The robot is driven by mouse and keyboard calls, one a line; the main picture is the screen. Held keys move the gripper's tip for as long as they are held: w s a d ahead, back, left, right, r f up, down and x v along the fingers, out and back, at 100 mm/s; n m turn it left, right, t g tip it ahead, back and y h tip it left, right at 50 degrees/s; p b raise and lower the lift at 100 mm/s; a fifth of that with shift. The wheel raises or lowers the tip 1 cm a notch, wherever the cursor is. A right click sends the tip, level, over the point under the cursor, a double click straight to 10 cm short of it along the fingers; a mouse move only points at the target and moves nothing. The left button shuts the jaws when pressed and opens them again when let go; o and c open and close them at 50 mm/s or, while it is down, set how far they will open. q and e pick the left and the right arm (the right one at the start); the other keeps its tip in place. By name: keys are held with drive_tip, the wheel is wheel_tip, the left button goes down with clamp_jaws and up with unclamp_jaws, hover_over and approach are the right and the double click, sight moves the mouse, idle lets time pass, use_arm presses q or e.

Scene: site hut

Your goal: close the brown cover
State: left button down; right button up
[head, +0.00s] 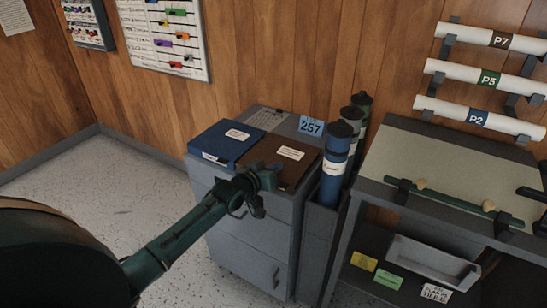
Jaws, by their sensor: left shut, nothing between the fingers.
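The brown cover (293,169) lies about flat on the right part of the grey cabinet's (257,240) top, with a white label on it. Its front left part is hidden behind my left gripper. My left gripper (265,181) is shut and empty, at the cover's front left edge in the picture. I cannot tell whether it touches the cover. My right gripper is not seen.
A blue cover (222,143) lies left of the brown one. Blue and dark tubes (335,165) stand close on the right in a grey holder. A workbench (450,165) with a green rod is further right. The floor (110,190) at left is clear.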

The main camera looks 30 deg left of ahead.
use_arm(q)
wheel_tip(320, 180, down, 6)
drive_tip(key=d+m+b, duration=0.1)
drive_tip(key=shift+d+m+y, duration=0.2)
drive_tip(key=shift+m+y, duration=0.2)
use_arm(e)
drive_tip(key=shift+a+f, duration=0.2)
use_arm(q)
drive_tip(key=shift+f, duration=0.1)
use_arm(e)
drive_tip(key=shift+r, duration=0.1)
